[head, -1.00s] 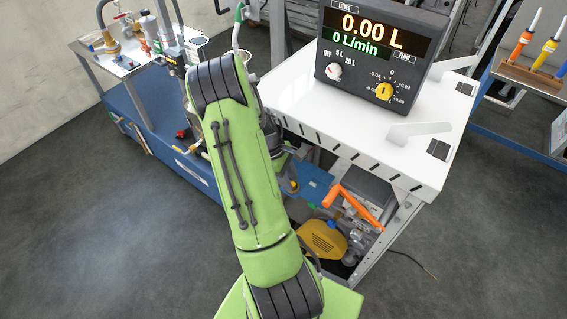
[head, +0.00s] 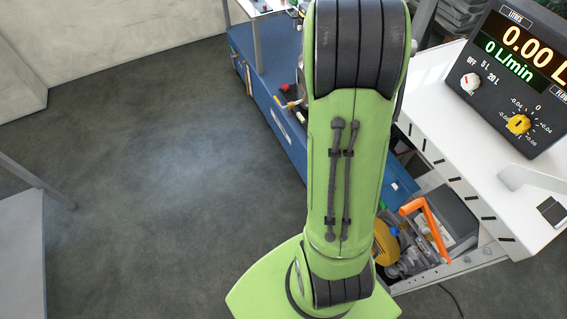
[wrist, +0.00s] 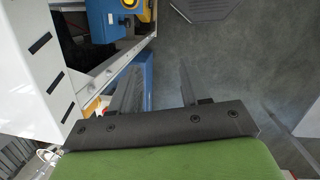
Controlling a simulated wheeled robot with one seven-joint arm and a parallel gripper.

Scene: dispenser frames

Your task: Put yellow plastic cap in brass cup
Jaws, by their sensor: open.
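My gripper (wrist: 158,88) shows in the wrist view with its two dark fingers spread apart. It is open with nothing between the fingers, and bare floor and a strip of blue lie beyond them. In the head view my green arm fills the middle and the gripper is hidden. I cannot make out the yellow plastic cap or the brass cup in either current view.
A white bench (head: 440,125) carries a dark display box (head: 518,75) at right, with an orange-handled device (head: 428,230) below. A blue base (head: 283,105) stands behind my arm. A grey table (head: 22,245) shows at left. Floor between is clear.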

